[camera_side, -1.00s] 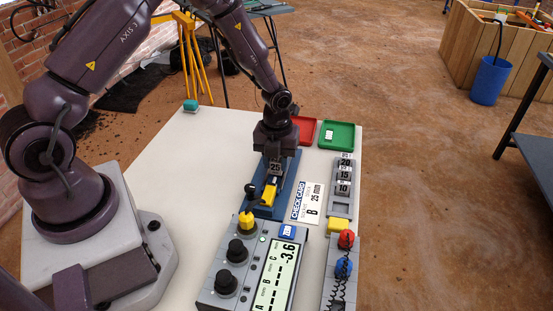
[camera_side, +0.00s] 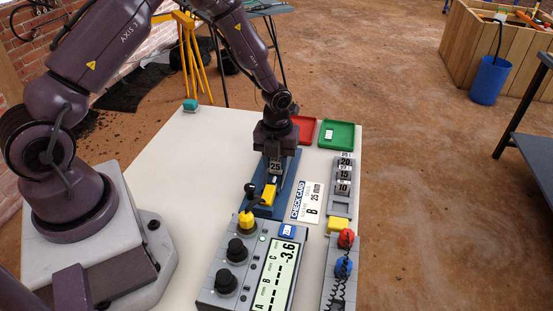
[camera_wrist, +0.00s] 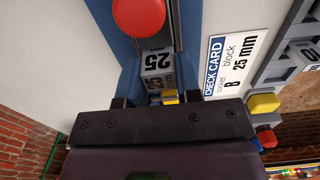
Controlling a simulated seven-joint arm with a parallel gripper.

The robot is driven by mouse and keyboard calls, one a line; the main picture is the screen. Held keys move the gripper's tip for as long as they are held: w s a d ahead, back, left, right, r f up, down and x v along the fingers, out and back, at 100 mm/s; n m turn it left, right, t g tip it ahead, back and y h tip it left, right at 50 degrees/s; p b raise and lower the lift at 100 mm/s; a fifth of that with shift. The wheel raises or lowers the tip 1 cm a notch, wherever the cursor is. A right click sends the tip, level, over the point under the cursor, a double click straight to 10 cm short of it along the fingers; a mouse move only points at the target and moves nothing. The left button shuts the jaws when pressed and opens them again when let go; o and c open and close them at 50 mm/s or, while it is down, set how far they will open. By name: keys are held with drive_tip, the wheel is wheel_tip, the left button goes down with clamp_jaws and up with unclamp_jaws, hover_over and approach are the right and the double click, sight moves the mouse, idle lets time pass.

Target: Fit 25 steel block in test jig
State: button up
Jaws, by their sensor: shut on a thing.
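My gripper (camera_side: 275,158) is shut on the grey steel block marked 25 (camera_side: 275,167), above the blue test jig (camera_side: 291,168). In the wrist view, the block (camera_wrist: 157,62) lies between the finger ends of my gripper (camera_wrist: 156,98), within the jig's blue frame (camera_wrist: 188,40). A round red part (camera_wrist: 139,14) is ahead of the block. A yellow part (camera_side: 268,193) is on the near part of the jig. I cannot tell whether the block touches its seat. The check card (camera_side: 307,202) beside the jig reads socket B, block 25 mm.
A rack (camera_side: 343,172) right of the card holds blocks marked 20, 15 and 10. The meter (camera_side: 276,275) in front reads -3.6. Red (camera_side: 304,128) and green (camera_side: 337,134) trays stand behind. The table's left side (camera_side: 185,170) is mostly clear.

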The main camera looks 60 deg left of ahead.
drive_tip(key=shift+s+d+f, duration=0.2)
drive_tip(key=shift+d+f, duration=0.15)
drive_tip(key=shift+f, duration=0.35)
idle(0.3)
drive_tip(key=o, duration=0.8)
drive_tip(key=shift+c, duration=1.1)
drive_tip(key=shift+o, duration=0.2)
drive_tip(key=shift+a+r, duration=0.15)
drive_tip(key=shift+r, duration=3.4)
